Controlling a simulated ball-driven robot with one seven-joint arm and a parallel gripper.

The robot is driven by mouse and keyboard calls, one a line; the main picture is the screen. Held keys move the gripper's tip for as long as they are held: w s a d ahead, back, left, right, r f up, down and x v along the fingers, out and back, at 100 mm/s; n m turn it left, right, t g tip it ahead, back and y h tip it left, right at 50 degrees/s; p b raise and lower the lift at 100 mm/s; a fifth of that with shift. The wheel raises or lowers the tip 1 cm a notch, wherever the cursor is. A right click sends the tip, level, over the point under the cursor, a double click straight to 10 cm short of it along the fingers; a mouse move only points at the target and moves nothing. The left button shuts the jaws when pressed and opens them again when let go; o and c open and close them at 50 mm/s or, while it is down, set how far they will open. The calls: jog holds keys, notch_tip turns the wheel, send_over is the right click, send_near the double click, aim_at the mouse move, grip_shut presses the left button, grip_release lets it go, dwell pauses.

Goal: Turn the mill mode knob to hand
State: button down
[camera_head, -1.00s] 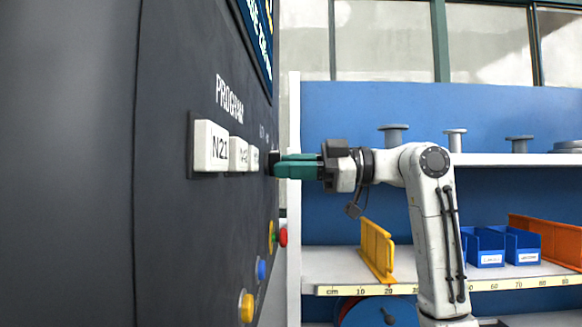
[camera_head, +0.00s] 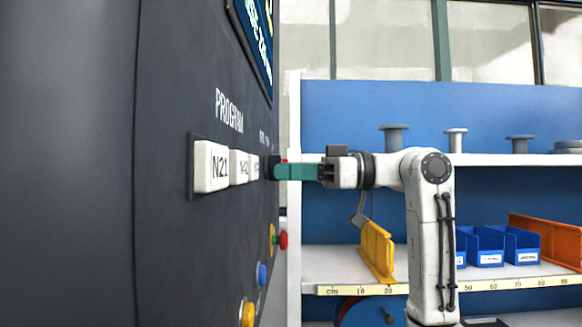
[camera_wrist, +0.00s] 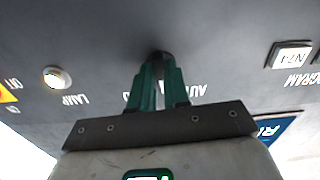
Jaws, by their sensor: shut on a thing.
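The mill mode knob (camera_head: 269,167) is a small black knob on the dark panel, seen edge-on past the white program buttons in the head view. My gripper (camera_head: 277,171) has its green fingers shut on it, level from the right. In the wrist view the knob (camera_wrist: 160,56) shows as a dark tip between the fingertips of my gripper (camera_wrist: 161,66). The panel appears upside down there, and the fingers hide most of the label around the knob; "AU" shows beside them. The knob's pointer direction is hidden.
White program buttons (camera_head: 211,167) sit left of the knob. Below are red (camera_head: 283,240), blue (camera_head: 262,274) and yellow (camera_head: 248,313) buttons. A white lamp (camera_wrist: 57,78) shows in the wrist view. A shelf (camera_head: 480,274) with bins stands behind my arm.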

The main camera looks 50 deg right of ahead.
jog(key=shift+s+a+r+m+p, duration=0.1)
jog(key=shift+m+p, duration=1.35)
jog(key=shift+m, duration=1.85)
jog(key=c, duration=1.1)
grip_release()
jog(key=b+v, duration=0.2)
jog(key=v, duration=0.8)
jog(key=shift+s+d+b, duration=0.3)
jog(key=shift+s, duration=0.1)
